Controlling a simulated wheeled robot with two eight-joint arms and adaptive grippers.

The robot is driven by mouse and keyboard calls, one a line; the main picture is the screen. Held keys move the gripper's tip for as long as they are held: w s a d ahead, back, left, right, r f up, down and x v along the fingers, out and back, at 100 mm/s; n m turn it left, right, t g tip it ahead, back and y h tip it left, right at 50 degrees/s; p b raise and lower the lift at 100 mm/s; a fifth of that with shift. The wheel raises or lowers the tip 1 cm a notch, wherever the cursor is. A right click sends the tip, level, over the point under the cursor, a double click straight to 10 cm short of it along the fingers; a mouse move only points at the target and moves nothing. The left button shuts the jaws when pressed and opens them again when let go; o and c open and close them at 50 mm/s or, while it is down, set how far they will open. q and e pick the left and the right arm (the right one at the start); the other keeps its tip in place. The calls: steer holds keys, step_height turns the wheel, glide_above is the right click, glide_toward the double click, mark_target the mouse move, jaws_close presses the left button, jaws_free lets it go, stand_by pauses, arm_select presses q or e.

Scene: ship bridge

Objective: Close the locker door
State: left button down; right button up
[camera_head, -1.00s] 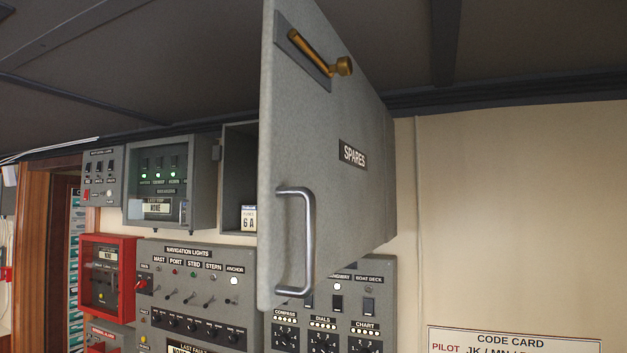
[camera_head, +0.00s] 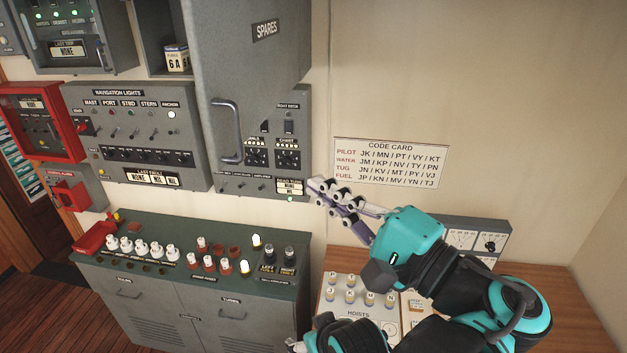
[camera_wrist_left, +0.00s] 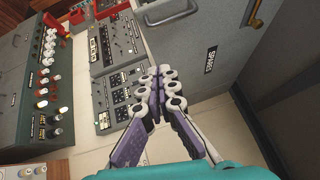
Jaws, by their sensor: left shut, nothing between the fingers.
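The grey locker door (camera_head: 260,75), labelled SPARES, stands open, swung out from the wall. Its metal handle (camera_head: 226,130) is near its left edge. My left gripper (camera_head: 318,188) is shut and empty, in front of the wall below and right of the door. In the left wrist view its fingers (camera_wrist_left: 160,76) are together, with the door (camera_wrist_left: 205,75) beyond them and the handle (camera_wrist_left: 168,12) above. A part of my right gripper seems to show at the bottom edge, mostly cut off.
A switch panel (camera_head: 140,125) and a red box (camera_head: 42,120) are on the wall at left. A code card (camera_head: 390,163) is on the wall at right. A green-topped console (camera_head: 190,275) and a wooden desk (camera_head: 345,262) stand below.

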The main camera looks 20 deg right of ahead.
arm_select(q)
steer(key=w+a+r+p, duration=0.1)
steer(key=w+a+p, duration=0.1)
steer(key=w+a, duration=0.4)
steer(key=shift+w+a+r+p, duration=0.15)
steer(key=shift+w+r+p, duration=0.25)
steer(key=shift+w, duration=0.55)
steer(key=shift+w, duration=0.15)
